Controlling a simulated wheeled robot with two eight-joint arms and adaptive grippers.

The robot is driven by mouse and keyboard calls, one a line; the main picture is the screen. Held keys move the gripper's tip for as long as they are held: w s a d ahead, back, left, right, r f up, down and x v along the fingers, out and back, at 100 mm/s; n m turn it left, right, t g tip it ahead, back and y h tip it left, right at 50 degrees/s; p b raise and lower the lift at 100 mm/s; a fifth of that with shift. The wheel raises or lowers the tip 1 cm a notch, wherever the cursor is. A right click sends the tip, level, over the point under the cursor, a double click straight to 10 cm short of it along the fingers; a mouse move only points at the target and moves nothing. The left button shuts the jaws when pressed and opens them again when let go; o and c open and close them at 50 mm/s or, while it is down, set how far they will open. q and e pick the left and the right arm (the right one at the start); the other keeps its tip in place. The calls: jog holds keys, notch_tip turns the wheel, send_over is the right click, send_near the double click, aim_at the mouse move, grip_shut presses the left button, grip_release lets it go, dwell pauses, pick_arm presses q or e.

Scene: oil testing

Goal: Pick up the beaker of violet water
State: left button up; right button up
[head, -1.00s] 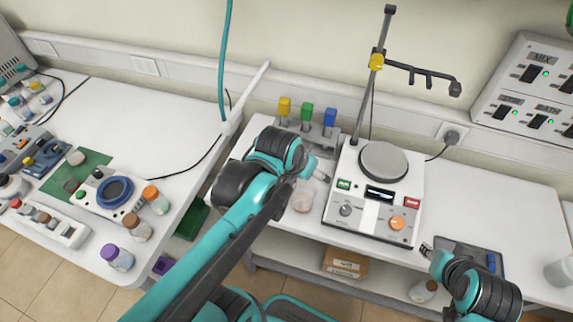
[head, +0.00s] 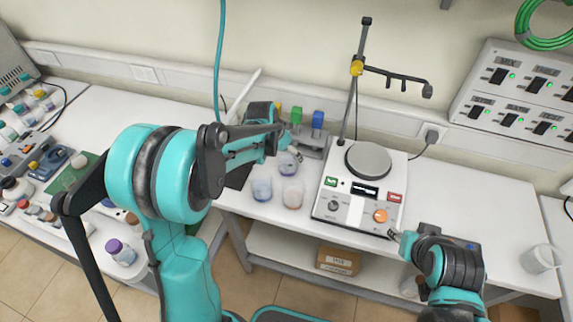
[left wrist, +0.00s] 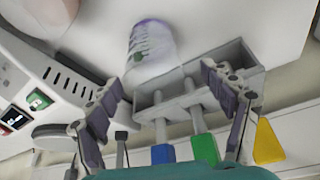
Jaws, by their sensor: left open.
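Three small clear beakers stand on the right bench left of the white hotplate device. The back one (head: 287,163) looks bluish-violet and is partly hidden by my left gripper (head: 291,148).
The hotplate device (head: 350,207) with its tall stand stands right of the beakers. An empty beaker (head: 540,259) stands at the far right. The bench between is clear.

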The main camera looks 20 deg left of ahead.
aim_at(290, 158)
pick_arm(q)
jog(key=x, duration=0.2)
jog(key=b+x, duration=0.1)
jog(key=x, duration=0.2)
jog(key=shift+d, duration=0.2)
jog(key=shift+s+r, duration=0.15)
jog(key=shift+c, duration=0.9)
jog(key=c, duration=1.3)
jog(key=shift+r, duration=0.15)
